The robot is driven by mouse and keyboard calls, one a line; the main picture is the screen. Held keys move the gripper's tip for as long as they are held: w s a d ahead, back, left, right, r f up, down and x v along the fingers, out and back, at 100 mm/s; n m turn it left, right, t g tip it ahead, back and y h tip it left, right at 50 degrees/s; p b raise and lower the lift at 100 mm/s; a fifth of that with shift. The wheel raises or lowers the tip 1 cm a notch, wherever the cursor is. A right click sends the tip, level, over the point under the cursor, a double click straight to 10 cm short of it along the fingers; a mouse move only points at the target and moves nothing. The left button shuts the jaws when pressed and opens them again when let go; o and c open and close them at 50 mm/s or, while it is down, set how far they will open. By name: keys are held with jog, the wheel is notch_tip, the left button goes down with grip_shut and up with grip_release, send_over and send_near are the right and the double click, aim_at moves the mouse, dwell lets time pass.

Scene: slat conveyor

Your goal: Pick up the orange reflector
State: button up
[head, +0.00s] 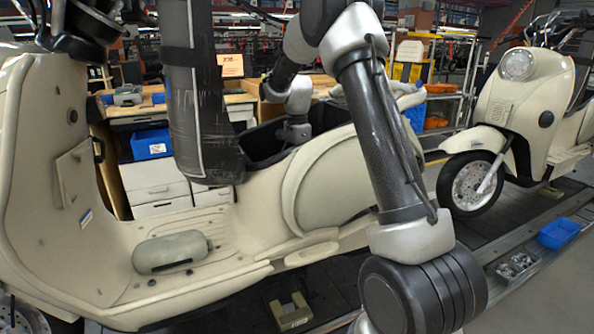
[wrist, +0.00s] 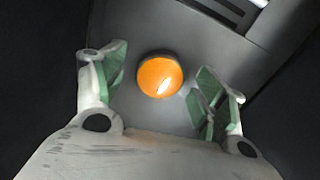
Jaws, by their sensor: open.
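The orange reflector (wrist: 160,76) is a round, glossy disc in the wrist view. It lies on a grey surface (wrist: 205,50) just beyond my fingertips, a little left of the midpoint between them. My gripper (wrist: 158,92) is open, with green-padded fingers to the left and right of the reflector. No finger visibly touches it. In the head view my arm crosses in front of a cream scooter (head: 335,185), and neither the reflector nor my fingers can be made out there.
A grey rounded case (head: 170,252) lies on the scooter's footboard. A second cream scooter (head: 520,110) stands at the right. A blue bin (head: 559,232) sits on the conveyor's edge. Drawers and a workbench (head: 155,185) stand behind. Dark walls flank the grey surface in the wrist view.

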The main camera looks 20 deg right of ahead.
jog(key=c, duration=1)
jog(key=shift+o, duration=0.4)
jog(key=shift+r, duration=0.1)
notch_tip(320, 180, up, 10)
